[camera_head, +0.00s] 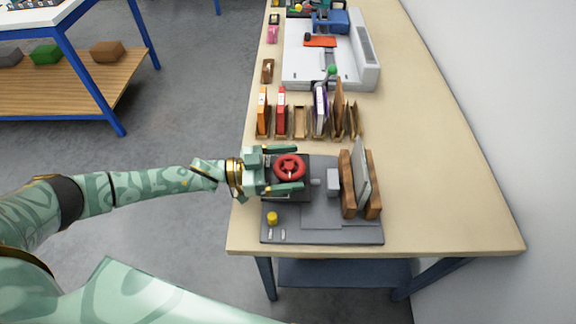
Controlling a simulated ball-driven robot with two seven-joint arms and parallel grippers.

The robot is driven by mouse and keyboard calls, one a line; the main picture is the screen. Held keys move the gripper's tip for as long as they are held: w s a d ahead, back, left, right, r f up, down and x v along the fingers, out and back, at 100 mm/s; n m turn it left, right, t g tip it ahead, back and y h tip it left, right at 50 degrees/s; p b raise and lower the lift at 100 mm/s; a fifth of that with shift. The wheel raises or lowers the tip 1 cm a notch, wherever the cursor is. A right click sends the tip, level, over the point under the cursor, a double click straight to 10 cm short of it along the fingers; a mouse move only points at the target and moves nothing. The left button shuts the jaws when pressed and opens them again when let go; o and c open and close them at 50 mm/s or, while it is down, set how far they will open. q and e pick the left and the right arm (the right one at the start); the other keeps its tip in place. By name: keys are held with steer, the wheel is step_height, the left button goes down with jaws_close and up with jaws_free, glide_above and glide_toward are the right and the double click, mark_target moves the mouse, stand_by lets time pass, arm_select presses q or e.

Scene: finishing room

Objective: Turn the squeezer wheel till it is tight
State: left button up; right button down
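The squeezer wheel (290,166) is a red handwheel facing up on the dark grey squeezer base (333,232), near the front left of the bench. My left gripper (293,168) comes from the left with its two green fingers apart, one beyond the wheel and one on the near side. The wheel sits between the fingers; I cannot tell whether they touch its rim. A grey block (333,182) is right of the wheel. Farther right, a grey panel (360,178) stands tilted between brown wooden boards (347,192). My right gripper is not in view.
A yellow knob (272,218) is on the base's near left corner. Behind the squeezer stands a row of upright books (281,112) in wooden holders, then a white machine (300,75). The bench top (445,190) is clear on the right. A shelf (90,82) stands at far left.

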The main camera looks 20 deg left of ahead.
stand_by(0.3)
arm_select(q)
steer(key=v, duration=1.6)
steer(key=shift+a+b, duration=0.15)
steer(key=shift+b, duration=0.25)
steer(key=shift+s, duration=0.1)
